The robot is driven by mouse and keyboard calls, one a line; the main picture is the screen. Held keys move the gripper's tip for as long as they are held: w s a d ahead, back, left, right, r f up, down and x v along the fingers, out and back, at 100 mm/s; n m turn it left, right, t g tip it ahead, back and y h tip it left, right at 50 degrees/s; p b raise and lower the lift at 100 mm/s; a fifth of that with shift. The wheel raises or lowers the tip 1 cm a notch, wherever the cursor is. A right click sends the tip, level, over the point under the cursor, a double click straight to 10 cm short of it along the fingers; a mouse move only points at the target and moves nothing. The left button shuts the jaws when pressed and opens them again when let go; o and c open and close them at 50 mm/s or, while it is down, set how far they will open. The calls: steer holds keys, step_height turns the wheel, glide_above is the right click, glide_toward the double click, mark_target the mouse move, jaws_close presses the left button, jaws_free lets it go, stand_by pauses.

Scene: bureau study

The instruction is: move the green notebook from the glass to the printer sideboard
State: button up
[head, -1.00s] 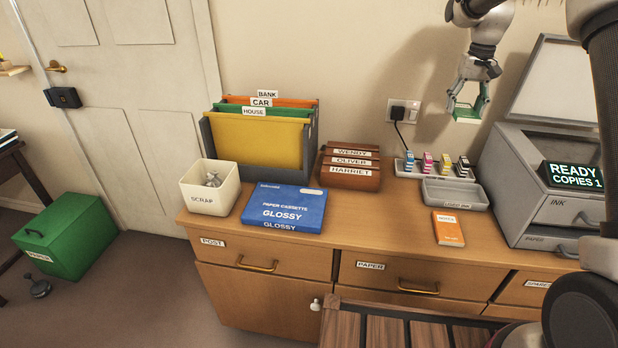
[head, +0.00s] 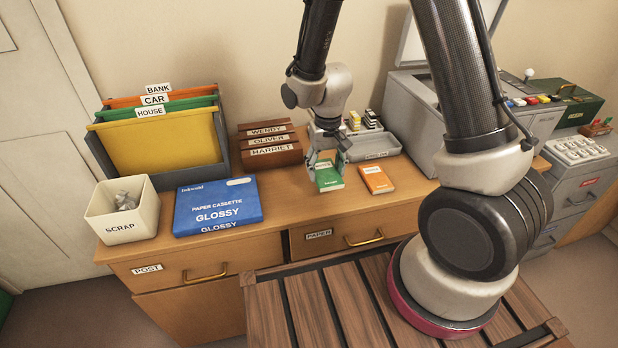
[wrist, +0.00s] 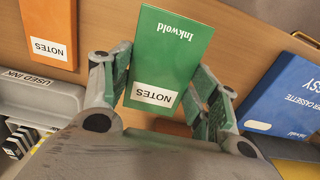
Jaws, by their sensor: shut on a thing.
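The green notebook (head: 329,178), with a white NOTES label, is between the fingers of my gripper (head: 325,163). The wrist view shows the green notebook (wrist: 168,50) gripped at its labelled end, with a finger on each side of my gripper (wrist: 160,92). The notebook is over the wooden top of the printer sideboard (head: 290,205), left of the orange notebook. I cannot tell whether it touches the top. The glass is not clearly in view.
The orange notebook (head: 376,180) lies just right of the green one. The grey used-ink tray (head: 374,147), wooden letter rack (head: 268,147), blue paper cassette (head: 217,206), scrap bin (head: 122,210) and printer (head: 410,95) stand around. Bare top shows between cassette and green notebook.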

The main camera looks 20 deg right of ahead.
mark_target(325, 181)
steer(key=shift+f, duration=2.7)
steer(key=shift+f, duration=0.1)
steer(key=o, duration=1)
steer(key=shift+o, duration=0.2)
step_height(325, 181, up, 12)
steer(key=shift+d+r, duration=0.1)
steer(key=shift+r, duration=0.15)
steer(key=s+d+r+t, duration=0.2)
steer(key=s+d+r, duration=0.5)
steer(key=s+r, duration=0.2)
steer(key=s+d+r+t, duration=0.2)
steer(key=s+d+r, duration=0.5)
steer(key=s+r, duration=0.3)
step_height(325, 181, up, 4)
steer(key=shift+s+d+f, duration=0.25)
steer(key=shift+d, duration=0.15)
